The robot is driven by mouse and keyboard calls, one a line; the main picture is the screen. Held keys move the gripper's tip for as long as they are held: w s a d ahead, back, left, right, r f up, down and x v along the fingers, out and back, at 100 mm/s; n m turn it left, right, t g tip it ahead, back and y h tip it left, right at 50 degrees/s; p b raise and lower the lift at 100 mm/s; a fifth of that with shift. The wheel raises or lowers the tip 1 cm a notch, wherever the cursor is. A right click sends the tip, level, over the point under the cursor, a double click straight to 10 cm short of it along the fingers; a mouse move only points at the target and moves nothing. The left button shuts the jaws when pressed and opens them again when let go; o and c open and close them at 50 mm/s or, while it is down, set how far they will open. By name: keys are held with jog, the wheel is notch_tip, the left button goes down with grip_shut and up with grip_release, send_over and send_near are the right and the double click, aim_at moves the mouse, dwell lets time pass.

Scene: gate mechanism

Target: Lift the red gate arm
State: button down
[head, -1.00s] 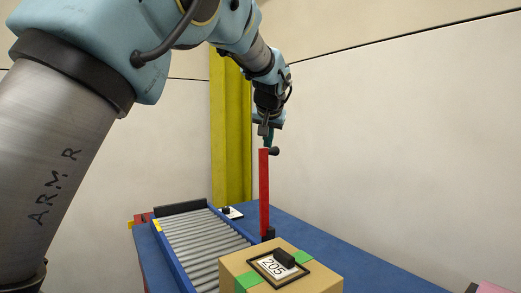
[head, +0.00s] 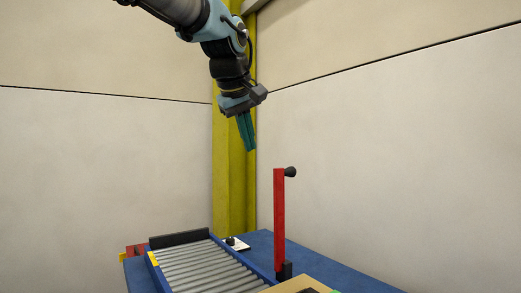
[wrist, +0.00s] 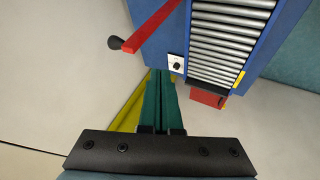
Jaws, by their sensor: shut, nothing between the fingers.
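The red gate arm (head: 279,218) stands upright on a black pivot (head: 285,270) at the right side of the roller conveyor. A black knob (head: 290,172) sticks out to the right at its top. My gripper (head: 249,148) has green fingers pressed together and is above and to the left of the arm's top, apart from it. In the wrist view the gripper (wrist: 164,75) is shut and empty, and the red arm (wrist: 152,27) with its knob (wrist: 115,43) lies to the upper left of the fingertips.
The roller conveyor (head: 205,267) lies on a blue table (head: 330,275). A box top (head: 300,284) shows at the lower edge. A yellow post (head: 232,195) stands behind in the wall corner. The air around the gripper is free.

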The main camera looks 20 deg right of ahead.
aim_at(289, 168)
jog(key=w+d+f+p, duration=0.3)
jog(key=w+d+f, duration=0.1)
jog(key=d+f, duration=0.2)
jog(key=shift+w+d+f, duration=0.3)
jog(key=shift+w+d, duration=0.05)
jog(key=shift+d, duration=0.3)
jog(key=shift+y, duration=0.6)
jog(key=d+p, duration=0.2)
jog(key=d, duration=0.1)
jog(key=w+d+p, duration=0.1)
jog(key=d+p, duration=0.1)
jog(key=d, duration=0.1)
jog(key=shift+w+r+p, duration=0.1)
jog(key=shift+r+p, duration=0.1)
jog(key=shift+p, duration=0.15)
jog(key=shift+d, duration=0.2)
